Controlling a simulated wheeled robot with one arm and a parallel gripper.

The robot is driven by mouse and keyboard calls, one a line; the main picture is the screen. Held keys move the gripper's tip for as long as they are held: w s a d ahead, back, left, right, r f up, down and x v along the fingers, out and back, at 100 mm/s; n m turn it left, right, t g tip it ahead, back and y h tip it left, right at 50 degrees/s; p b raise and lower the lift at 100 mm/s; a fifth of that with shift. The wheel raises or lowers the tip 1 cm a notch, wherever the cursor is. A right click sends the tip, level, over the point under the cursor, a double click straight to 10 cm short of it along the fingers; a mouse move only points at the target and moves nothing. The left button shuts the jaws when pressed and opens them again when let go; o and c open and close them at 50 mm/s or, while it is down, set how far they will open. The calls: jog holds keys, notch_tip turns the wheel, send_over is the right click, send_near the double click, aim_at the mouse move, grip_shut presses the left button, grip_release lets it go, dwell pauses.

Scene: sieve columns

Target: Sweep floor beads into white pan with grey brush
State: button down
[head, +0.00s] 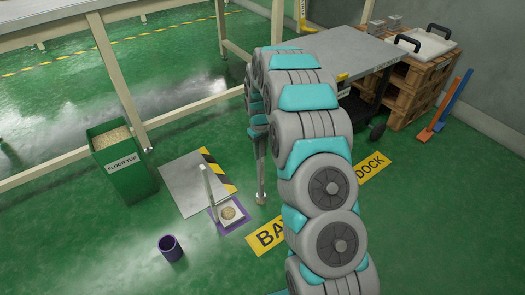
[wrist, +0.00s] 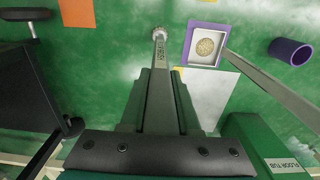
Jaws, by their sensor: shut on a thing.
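My gripper (wrist: 161,75) is shut on the long grey handle of the brush (wrist: 160,50). In the head view the brush (head: 261,185) hangs nearly upright below my arm, its small round end at or near the floor; I cannot tell if it touches. The white pan (wrist: 193,58) lies right of the brush in the wrist view, on a purple-edged patch, with a round heap of tan beads (wrist: 205,46) in it. In the head view the pan (head: 223,221) is left of the brush, its handle (head: 207,185) rising. I make out no loose beads on the floor.
A green floor tub (head: 130,178) filled with tan material stands at left, under a bench frame. A grey plate (head: 185,185) with a striped edge lies beside the pan. A purple cup (head: 170,248) stands in front. A cart (head: 350,50) and pallets (head: 405,90) are behind right.

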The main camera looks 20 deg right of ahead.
jog(key=shift+s+a+f, duration=0.15)
jog(key=a, duration=0.2)
jog(key=s+a, duration=0.1)
jog(key=shift+s+a, duration=0.15)
jog(key=shift+a, duration=0.3)
jog(key=shift+a+r, duration=0.25)
jog(key=shift+a, duration=0.45)
notch_tip(320, 180, up, 8)
jog(key=p, duration=0.1)
dwell(0.8)
